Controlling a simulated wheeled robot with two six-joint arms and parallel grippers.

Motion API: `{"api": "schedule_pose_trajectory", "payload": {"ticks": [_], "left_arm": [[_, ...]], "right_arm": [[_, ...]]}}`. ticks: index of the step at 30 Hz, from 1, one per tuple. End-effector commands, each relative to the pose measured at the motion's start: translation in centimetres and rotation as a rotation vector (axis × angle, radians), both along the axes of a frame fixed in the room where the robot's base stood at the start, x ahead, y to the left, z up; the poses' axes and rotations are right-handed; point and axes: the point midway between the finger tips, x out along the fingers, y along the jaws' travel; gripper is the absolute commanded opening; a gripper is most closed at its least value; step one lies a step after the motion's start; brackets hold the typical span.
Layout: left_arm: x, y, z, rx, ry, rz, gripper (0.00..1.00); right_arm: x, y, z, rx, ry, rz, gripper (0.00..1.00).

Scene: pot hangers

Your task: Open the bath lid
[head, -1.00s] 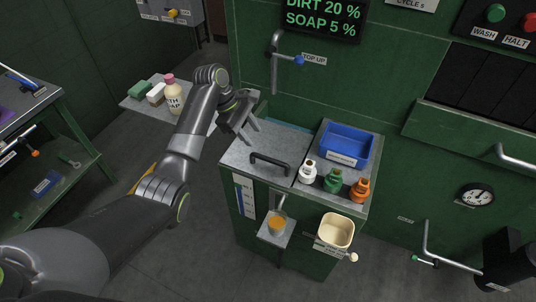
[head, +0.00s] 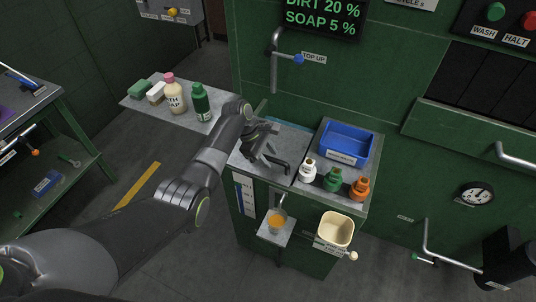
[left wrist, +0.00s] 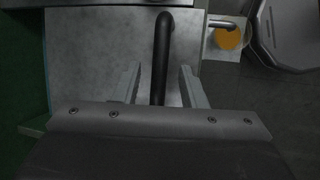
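The bath lid (head: 241,162) is a grey metal plate on the left part of the green bench top, lying flat. Its black bar handle (head: 283,168) is partly hidden by my left gripper (head: 264,156). In the left wrist view the handle (left wrist: 161,45) runs between the two fingers of the gripper (left wrist: 159,78), with a gap on each side. The fingers are open and not closed on the handle. The lid (left wrist: 95,45) lies beneath them. My right gripper is not in view.
A blue tray (head: 345,145) and white (head: 308,170), green (head: 333,180) and orange (head: 359,189) bottles stand right of the lid. A tap pipe (head: 274,65) hangs on the wall behind.

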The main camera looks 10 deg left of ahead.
Motion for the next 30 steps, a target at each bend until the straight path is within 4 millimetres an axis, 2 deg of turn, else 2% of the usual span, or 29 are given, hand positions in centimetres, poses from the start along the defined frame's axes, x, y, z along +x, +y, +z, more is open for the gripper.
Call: {"api": "schedule_pose_trajectory", "payload": {"ticks": [3,12,20,30], "left_arm": [[0.0,0.0,0.0,0.0,0.0,0.0,0.37],[0.0,0.0,0.0,-0.001,0.0,0.0,0.0],[0.0,0.0,0.1,-0.001,0.0,0.0,0.0],[0.6,-0.2,1.6,-0.002,-0.004,0.0,0.0]], "right_arm": [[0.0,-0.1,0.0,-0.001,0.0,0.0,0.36],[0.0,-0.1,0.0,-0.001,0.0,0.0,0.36],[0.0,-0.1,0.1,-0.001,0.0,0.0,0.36],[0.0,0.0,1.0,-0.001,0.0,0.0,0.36]]}}
